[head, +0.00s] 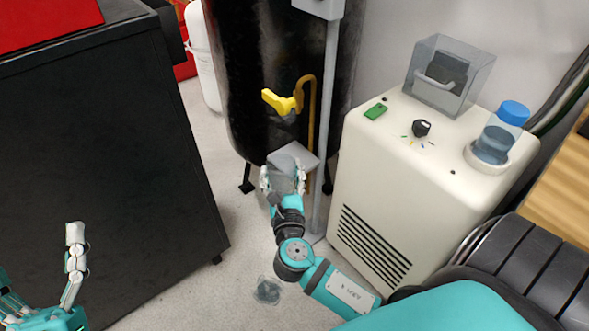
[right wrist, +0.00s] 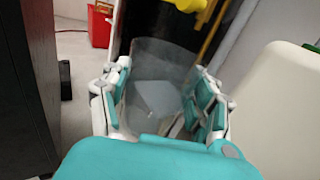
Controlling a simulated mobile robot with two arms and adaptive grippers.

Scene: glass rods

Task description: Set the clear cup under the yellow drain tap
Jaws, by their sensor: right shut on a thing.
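The yellow drain tap (head: 283,102) sticks out from the front of the black tank; its lower part shows at the top of the right wrist view (right wrist: 190,5). My right gripper (head: 283,179) is shut on the clear cup (right wrist: 150,75), one finger on each side. In the head view the cup is faint between the fingers, in front of a small grey plate (head: 291,155) below the tap. The cup looks upright and lower than the tap; whether it touches the plate I cannot tell. My left gripper (head: 38,272) is empty at the lower left, its fingers spread.
The black tank (head: 265,60) stands behind. A cream machine (head: 400,180) with a blue bottle (head: 500,130) is close on the right. A black cabinet (head: 100,180) fills the left. Another clear object (head: 267,291) is on the floor. A grey pole (head: 326,130) stands beside the plate.

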